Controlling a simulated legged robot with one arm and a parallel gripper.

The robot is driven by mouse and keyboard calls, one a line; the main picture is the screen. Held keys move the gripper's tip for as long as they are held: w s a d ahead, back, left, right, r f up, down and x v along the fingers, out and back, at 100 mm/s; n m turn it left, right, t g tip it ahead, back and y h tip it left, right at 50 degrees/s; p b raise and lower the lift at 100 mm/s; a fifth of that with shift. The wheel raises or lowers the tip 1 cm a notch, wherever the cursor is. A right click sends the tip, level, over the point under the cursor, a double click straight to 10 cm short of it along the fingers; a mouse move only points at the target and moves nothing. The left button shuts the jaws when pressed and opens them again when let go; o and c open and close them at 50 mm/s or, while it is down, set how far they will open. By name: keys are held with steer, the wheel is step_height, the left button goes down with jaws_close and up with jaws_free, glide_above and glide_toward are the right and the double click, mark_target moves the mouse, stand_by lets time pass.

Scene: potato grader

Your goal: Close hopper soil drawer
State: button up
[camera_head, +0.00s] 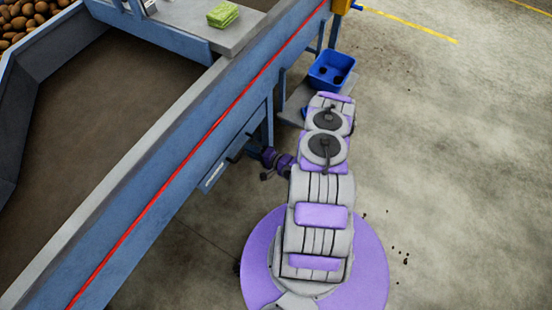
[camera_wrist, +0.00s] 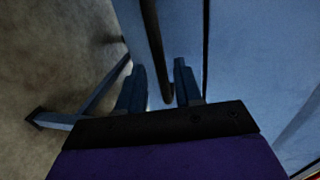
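The soil drawer (camera_head: 238,147) is a blue panel low in the side of the blue hopper, with a pale plate on its left part. In the wrist view, a blue panel (camera_wrist: 186,28) fills the upper middle, with a dark bar handle (camera_wrist: 153,40) in front of it. Contact cannot be told. How far the drawer stands out is unclear.
The hopper side with a red stripe (camera_head: 190,153) runs diagonally on the left. A blue bin (camera_head: 331,70) stands on a low grey shelf beyond my arm. Green pads (camera_head: 223,14) lie on the grey ledge. Dark crumbs (camera_head: 400,252) lie on the otherwise open concrete floor at right.

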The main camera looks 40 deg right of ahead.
steer(key=p+v, duration=0.3)
steer(key=v, duration=1)
steer(key=shift+s+d, duration=0.25)
steer(key=shift+d, duration=0.15)
steer(key=w+d+r+n+g+h, duration=0.4)
steer(key=w+d+r+n+g, duration=0.3)
steer(key=w+d, duration=0.25)
steer(key=w+a+r+n+g+h, duration=0.1)
steer(key=a+r+g+h, duration=0.1)
steer(key=r, duration=0.8)
steer(key=w+a+r+n+g+h, duration=0.1)
steer(key=r+n+g, duration=0.1)
steer(key=r, duration=0.7)
steer(key=s+a+r+n+g+h, duration=0.1)
steer(key=s+a+r+g, duration=0.1)
steer(key=s+a+r, duration=1)
steer(key=s+a+r+n+g+y, duration=0.1)
steer(key=s+a+r, duration=0.3)
steer(key=s+a, duration=0.3)
steer(key=s+a+r+n+g+y, duration=0.1)
steer(key=s+a+r, duration=0.3)
steer(key=s+a, duration=0.4)
steer(key=s+n+g, duration=0.1)
steer(key=s, duration=0.2)
steer(key=shift+r+y, duration=0.3)
